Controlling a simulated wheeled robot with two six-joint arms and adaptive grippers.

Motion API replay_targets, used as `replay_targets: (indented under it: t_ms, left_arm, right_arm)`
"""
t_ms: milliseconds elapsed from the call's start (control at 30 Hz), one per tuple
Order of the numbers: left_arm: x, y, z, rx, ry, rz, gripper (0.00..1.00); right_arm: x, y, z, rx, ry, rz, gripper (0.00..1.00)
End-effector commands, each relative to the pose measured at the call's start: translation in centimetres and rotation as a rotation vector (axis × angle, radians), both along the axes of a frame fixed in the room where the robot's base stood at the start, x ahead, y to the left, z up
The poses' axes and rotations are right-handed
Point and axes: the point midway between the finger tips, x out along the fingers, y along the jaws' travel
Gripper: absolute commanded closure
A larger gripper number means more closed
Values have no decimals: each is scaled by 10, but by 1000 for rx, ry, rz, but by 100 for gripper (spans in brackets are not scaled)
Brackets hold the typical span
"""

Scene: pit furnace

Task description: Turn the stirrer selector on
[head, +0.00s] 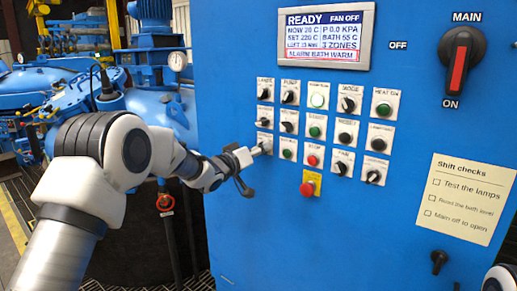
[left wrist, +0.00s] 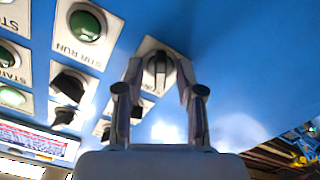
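The stirrer selector (left wrist: 159,72) is a dark knob on a pale plate, in the upper middle of the left wrist view. Its grip bar stands about upright in that picture; its label is hidden. In the head view it is at the lower left of the control rows, its plate (head: 263,138) partly covered by my gripper. My left gripper (head: 257,150) is at the panel. In the left wrist view its two fingers (left wrist: 158,84) stand on either side of the knob, with a small gap visible; I cannot tell whether they touch it.
A green STIR RUN lamp (left wrist: 86,24) sits beside the selector. Other switches and lamps are close by. A red emergency button (head: 307,188) is below and to the right of the gripper. The main switch (head: 459,62) is far right. Blue panel below is clear.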

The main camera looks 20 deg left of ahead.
Motion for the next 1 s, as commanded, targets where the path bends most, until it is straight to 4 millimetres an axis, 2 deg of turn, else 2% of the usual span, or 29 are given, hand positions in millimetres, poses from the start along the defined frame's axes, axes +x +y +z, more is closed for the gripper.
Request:
replay_targets:
  t_ms: [67,167,200,667,1000]
  left_arm:
    - [0,0,-1,0,0,0,62]
    - [0,0,-1,0,0,0,94]
    - [0,0,-1,0,0,1,100]
    - [0,0,-2,33,-11,1,100]
    - [0,0,-3,218,-79,1,100]
  right_arm:
    - [0,0,-1,0,0,0,100]
    - [0,0,-1,0,0,0,100]
    - [0,0,-1,0,0,0,100]
    - [0,0,-4,0,0,0,100]
    - [0,0,-17,0,0,0,100]
